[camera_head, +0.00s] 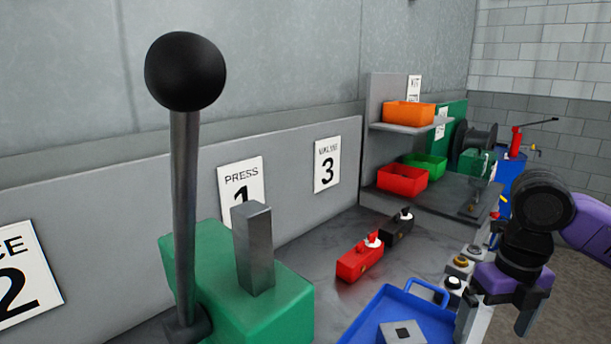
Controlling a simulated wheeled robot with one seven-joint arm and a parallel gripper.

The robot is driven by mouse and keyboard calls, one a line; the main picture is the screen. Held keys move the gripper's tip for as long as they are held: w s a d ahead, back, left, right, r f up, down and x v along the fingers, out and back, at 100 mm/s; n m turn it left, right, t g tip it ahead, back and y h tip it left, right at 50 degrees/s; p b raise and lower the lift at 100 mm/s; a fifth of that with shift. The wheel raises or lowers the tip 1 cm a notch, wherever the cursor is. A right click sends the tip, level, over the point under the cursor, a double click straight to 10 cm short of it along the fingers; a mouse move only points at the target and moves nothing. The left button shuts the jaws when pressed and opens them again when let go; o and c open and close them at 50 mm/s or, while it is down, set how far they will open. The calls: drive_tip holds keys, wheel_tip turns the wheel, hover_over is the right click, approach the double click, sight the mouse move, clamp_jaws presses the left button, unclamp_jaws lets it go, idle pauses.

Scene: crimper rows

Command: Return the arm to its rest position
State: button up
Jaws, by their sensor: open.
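My arm shows at the right edge of the head view, with purple and black links bent downward. My gripper (497,318) points down at the lower right, with its fingers apart and nothing seen between them. It appears just right of the blue tray (375,318) and in front of the row of small round-topped parts. The lower ends of the fingers are close to the picture's bottom edge, so I cannot tell how high they are.
A green press (210,265) with a tall black-knobbed lever (185,190) stands close at left. Red (358,261) and black (397,227) blocks lie on the bench. Shelves hold an orange bin (408,114), red bin (402,180) and green bin (427,165). Floor shows at far right.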

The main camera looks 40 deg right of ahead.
drive_tip(key=w+r+m+t, duration=0.5)
drive_tip(key=w, duration=0.4)
drive_tip(key=w+r+m+t, duration=0.4)
drive_tip(key=w+t, duration=0.1)
drive_tip(key=w, duration=0.5)
drive_tip(key=w+a+r+m+t+h, duration=0.2)
drive_tip(key=w+a+r+m+t, duration=0.15)
drive_tip(key=r+m+t, duration=0.35)
drive_tip(key=w+a+r+m+t+h, duration=0.2)
drive_tip(key=w+a+r+m+t, duration=0.15)
drive_tip(key=r+m+t, duration=0.4)
drive_tip(key=s+a+f+m+g+h, duration=0.3)
drive_tip(key=s+a+f+m+h, duration=0.15)
drive_tip(key=f+m, duration=0.3)
drive_tip(key=s+a+f+m+g+h, duration=0.3)
drive_tip(key=s+a+f+m, duration=0.35)
drive_tip(key=f, duration=0.25)
drive_tip(key=s+a+f+n+g+y, duration=0.2)
drive_tip(key=s+a+f+n+y, duration=0.2)
drive_tip(key=s+a+f, duration=0.3)
drive_tip(key=s+a+f+n+g+y, duration=0.1)
drive_tip(key=s+a+f+n+y, duration=0.4)
drive_tip(key=s+f, duration=0.5)
drive_tip(key=s+a+y, duration=0.2)
drive_tip(key=s, duration=0.1)
drive_tip(key=shift+f+g, duration=0.15)
drive_tip(key=shift+g, duration=0.2)
